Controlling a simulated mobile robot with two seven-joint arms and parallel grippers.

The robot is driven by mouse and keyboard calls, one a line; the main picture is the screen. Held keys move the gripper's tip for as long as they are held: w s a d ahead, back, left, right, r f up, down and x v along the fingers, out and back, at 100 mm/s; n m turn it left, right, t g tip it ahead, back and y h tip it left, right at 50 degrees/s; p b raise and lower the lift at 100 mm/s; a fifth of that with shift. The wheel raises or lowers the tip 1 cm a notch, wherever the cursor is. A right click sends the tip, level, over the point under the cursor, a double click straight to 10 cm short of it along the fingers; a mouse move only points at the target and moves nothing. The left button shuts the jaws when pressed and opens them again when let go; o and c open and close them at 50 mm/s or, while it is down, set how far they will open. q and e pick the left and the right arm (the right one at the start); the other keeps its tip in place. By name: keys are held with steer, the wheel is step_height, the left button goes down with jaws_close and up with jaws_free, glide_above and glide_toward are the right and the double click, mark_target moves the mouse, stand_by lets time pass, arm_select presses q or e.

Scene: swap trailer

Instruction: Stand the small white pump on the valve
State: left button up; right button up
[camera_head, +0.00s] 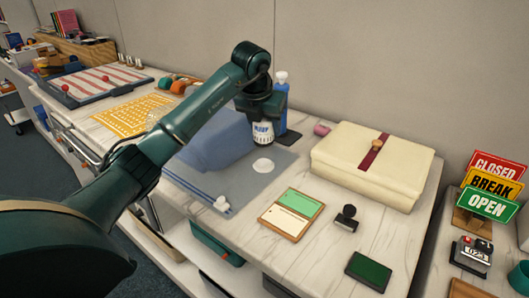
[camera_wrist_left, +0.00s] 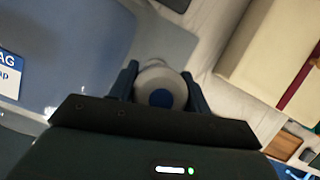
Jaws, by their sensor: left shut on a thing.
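My left gripper (camera_head: 264,113) is shut on the small white pump (camera_head: 263,133), a short white cylinder with blue lettering. The pump is upright and appears to be above the grey-blue mat. In the left wrist view the pump (camera_wrist_left: 161,88) shows end-on with a dark blue disc, between the two fingers (camera_wrist_left: 160,88). A flat white disc (camera_head: 263,165) lies on the mat (camera_head: 240,180), just below the pump in the picture. A small white knob-like piece (camera_head: 222,204) is at the mat's near corner. I cannot tell for sure which one is the valve. My right gripper is not in view.
A blue bulky bag (camera_head: 215,142) lies behind my left arm. A blue bottle (camera_head: 281,105) with a white top stands close behind the gripper. A cream box (camera_head: 345,165), a green-and-white card case (camera_head: 291,214) and a black stamp (camera_head: 346,218) are to the right.

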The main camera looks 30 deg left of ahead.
mark_target(265, 143)
arm_select(q)
steer(key=shift+f, duration=3.05)
steer(key=shift+f, duration=0.15)
steer(key=o, duration=1.1)
steer(key=shift+s+r, duration=0.1)
steer(key=shift+r, duration=0.35)
steer(key=v, duration=1.1)
steer(key=shift+s+d+r, duration=0.1)
steer(key=shift+s, duration=0.05)
